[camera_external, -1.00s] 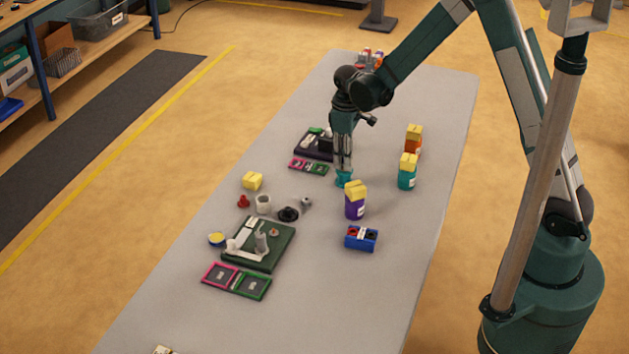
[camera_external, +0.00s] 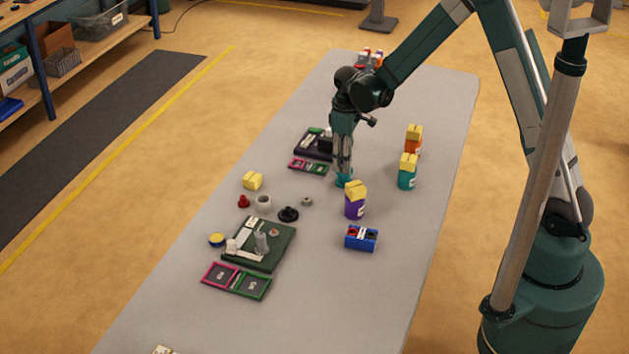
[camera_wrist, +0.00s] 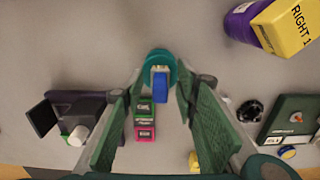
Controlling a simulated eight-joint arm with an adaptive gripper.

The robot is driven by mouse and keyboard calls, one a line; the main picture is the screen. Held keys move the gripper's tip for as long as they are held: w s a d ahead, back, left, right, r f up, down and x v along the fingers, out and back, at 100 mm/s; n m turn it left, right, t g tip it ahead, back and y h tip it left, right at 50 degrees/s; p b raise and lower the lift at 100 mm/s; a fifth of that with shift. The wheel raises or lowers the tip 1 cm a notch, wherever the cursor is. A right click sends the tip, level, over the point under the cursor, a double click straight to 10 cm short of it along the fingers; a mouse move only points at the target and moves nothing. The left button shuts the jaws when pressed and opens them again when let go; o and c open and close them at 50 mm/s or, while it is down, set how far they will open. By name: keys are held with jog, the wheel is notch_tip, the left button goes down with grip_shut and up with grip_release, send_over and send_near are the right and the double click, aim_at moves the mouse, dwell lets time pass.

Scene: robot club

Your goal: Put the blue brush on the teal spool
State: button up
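The teal spool (camera_external: 343,181) stands on the grey table under my gripper (camera_external: 343,170). In the wrist view the spool (camera_wrist: 155,58) is round, at upper centre. The blue brush (camera_wrist: 161,90), blue with a pale part, shows at the spool's near side and overlaps it. I cannot tell whether it rests on the spool or is above it. My gripper (camera_wrist: 160,80) is open in the wrist view, a finger on each side of brush and spool, with gaps to the brush. The brush is hidden in the external view.
A purple pot with a yellow block (camera_external: 355,205) stands close to the right, and a teal pot (camera_external: 407,179) farther right. Pink and green frames (camera_external: 308,166) and a dark tray (camera_external: 314,147) lie to the left. A blue box (camera_external: 361,239) is nearer the front.

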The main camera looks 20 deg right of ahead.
jog(key=shift+r, duration=0.15)
jog(key=shift+r+p, duration=0.45)
jog(key=shift+r, duration=5.55)
jog(key=shift+d+r, duration=0.1)
jog(key=s+d+r+m+t, duration=0.2)
jog(key=s+d+r, duration=0.35)
jog(key=r, duration=0.25)
jog(key=s+d+r+m+t, duration=0.1)
jog(key=s+d+r+m, duration=0.1)
jog(key=s+d+r, duration=0.4)
jog(key=s+d+r+m+t, duration=0.2)
jog(key=s+d, duration=0.4)
jog(key=s, duration=0.3)
jog(key=s+d+r+m+t, duration=0.2)
jog(key=s+d, duration=0.4)
jog(key=s, duration=0.3)
jog(key=shift+s+d+r+m, duration=0.3)
jog(key=shift+d+r+m, duration=0.05)
jog(key=shift+r+m, duration=0.2)
